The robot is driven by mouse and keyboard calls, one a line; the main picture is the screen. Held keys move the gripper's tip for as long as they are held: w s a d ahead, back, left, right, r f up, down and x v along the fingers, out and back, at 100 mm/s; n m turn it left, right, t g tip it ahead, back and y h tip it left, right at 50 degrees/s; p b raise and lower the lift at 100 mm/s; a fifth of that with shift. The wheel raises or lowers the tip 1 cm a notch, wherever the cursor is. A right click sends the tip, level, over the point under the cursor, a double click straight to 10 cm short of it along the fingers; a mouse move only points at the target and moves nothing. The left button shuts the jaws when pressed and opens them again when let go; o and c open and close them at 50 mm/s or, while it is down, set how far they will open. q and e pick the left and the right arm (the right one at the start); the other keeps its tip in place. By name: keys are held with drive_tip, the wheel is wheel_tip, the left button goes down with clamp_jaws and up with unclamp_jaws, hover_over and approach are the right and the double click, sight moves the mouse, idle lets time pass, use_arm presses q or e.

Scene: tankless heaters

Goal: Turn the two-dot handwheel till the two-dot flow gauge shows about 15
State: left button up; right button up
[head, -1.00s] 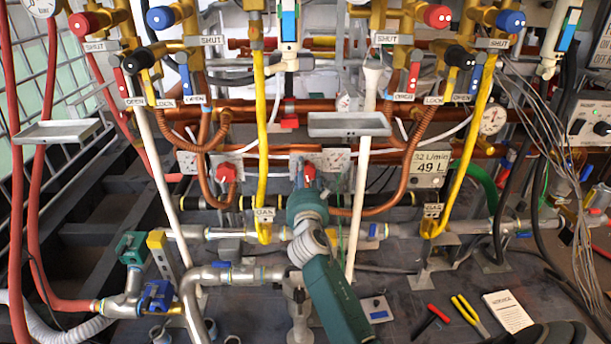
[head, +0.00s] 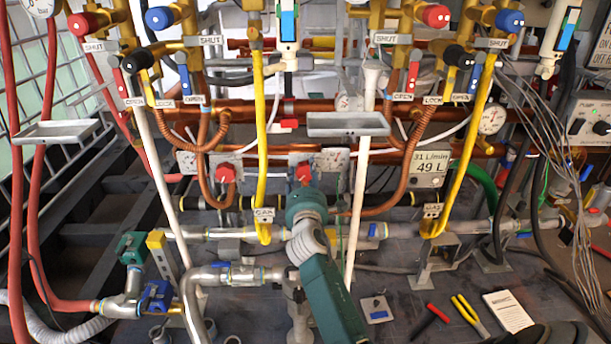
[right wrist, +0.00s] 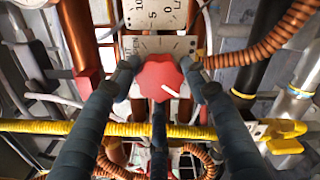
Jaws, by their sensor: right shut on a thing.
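A red handwheel (head: 305,172) sits on a pale plate at the middle of the pipework. A white line on the wheel points to the lower right in the wrist view. My left gripper is out of view.
A second red handwheel (head: 226,173) with its own gauge (head: 187,161) is to the left. A yellow gas pipe (head: 262,140) runs close by the gripped wheel. A display (head: 430,165) reads 31 L/min and 49 L. A metal tray (head: 348,124) juts out above.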

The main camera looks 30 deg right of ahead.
drive_tip(key=m, duration=0.1)
drive_tip(key=f+m, duration=0.1)
drive_tip(key=shift+a+m, duration=0.3)
drive_tip(key=shift+m, duration=0.5)
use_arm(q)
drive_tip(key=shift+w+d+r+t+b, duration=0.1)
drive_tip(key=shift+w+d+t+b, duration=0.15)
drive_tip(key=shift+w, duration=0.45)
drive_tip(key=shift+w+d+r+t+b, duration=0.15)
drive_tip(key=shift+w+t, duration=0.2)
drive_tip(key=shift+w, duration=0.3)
use_arm(e)
drive_tip(key=shift+w+a+r+m, duration=0.1)
drive_tip(key=shift+m, duration=0.7)
drive_tip(key=shift+a+r+m, duration=0.1)
drive_tip(key=shift+m, duration=0.7)
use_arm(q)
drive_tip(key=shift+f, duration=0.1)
use_arm(e)
drive_tip(key=shift+r, duration=0.1)
drive_tip(key=o, duration=1.1)
drive_tip(key=shift+c, duration=0.2)
drive_tip(key=shift+o, duration=0.4)
drive_tip(key=shift+w, duration=0.2)
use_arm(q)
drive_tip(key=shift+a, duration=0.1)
use_arm(e)
drive_tip(key=shift+r, duration=0.1)
drive_tip(key=shift+s+d, duration=0.15)
